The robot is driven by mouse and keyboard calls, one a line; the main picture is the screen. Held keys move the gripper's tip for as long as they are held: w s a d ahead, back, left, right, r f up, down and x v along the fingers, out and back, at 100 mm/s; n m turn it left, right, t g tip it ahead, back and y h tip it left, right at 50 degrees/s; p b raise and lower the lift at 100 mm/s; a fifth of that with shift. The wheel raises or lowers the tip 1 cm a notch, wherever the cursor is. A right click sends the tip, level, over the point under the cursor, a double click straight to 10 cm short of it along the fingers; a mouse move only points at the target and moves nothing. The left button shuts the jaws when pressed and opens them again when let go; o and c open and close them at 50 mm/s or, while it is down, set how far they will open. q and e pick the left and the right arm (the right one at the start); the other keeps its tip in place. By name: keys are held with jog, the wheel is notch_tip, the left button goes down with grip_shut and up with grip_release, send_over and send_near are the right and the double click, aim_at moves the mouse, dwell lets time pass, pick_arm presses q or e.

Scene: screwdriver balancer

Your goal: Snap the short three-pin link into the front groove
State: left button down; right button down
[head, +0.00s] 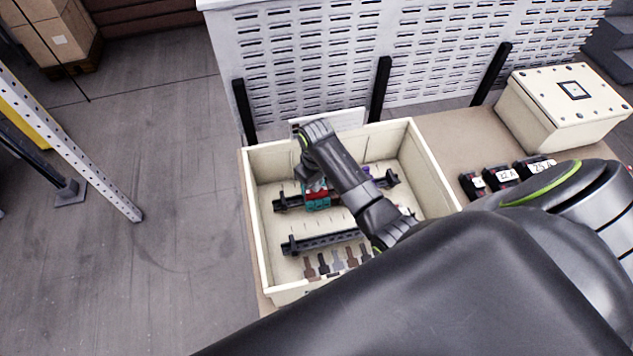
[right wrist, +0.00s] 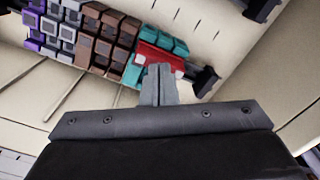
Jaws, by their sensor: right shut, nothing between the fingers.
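A red piece (right wrist: 160,62), which looks like the short link, lies across the front of the teal terminal blocks (right wrist: 135,74) in the right wrist view. Its pins are hidden, and I cannot tell how deep it sits in the groove. My right gripper (right wrist: 158,88) is shut and empty, its fingertips right at the red piece's near edge; I cannot tell whether they touch it. In the head view, the right gripper (head: 308,180) is over the teal blocks (head: 318,203) on the back rail (head: 285,202), partly covering them. My left gripper is not in view.
A cream box (head: 249,210) encloses the work. A bare black rail (head: 322,241) and several small brown and grey combs (head: 323,264) lie nearer its front. Brown (right wrist: 105,38) and purple-grey blocks (right wrist: 50,30) adjoin the teal ones. Labelled black units (head: 505,177) stand outside, right.

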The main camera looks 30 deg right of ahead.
jog(key=shift+f, duration=0.25)
dwell(1.0)
jog(key=shift+r, duration=0.1)
jog(key=shift+r+p, duration=0.55)
jog(key=shift+r, duration=1.85)
